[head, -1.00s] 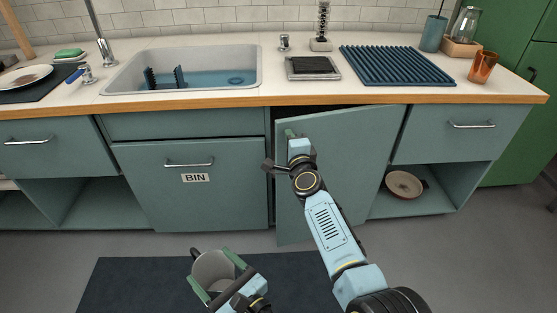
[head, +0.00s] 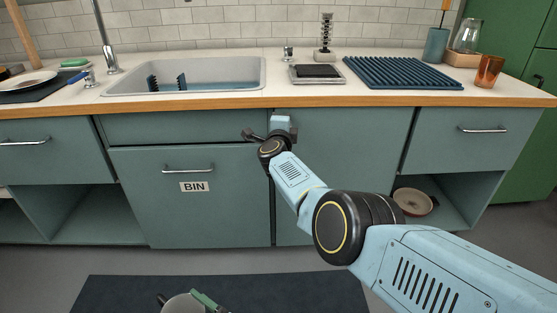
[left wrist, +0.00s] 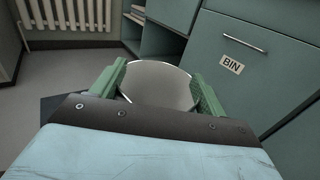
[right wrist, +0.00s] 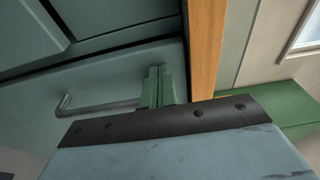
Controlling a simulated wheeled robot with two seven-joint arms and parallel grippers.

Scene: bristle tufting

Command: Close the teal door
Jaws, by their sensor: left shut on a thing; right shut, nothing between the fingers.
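The teal door (head: 345,165) is the cabinet front right of the BIN front, under the counter. In the head view it looks flush with the cabinet, with no open gap along its top edge. My right gripper (head: 281,124) is at its upper left corner, just below the counter edge; my arm hides part of the door. In the right wrist view, its green fingers (right wrist: 160,87) are together and empty, close to a teal front.
The BIN front (head: 190,210) with its bar handle (head: 188,169) is left of the door. A drawer (head: 470,140) and an open shelf with a round pan (head: 413,202) are to the right. The wooden counter edge (head: 350,101) runs just above. A dark mat (head: 120,295) lies on the floor.

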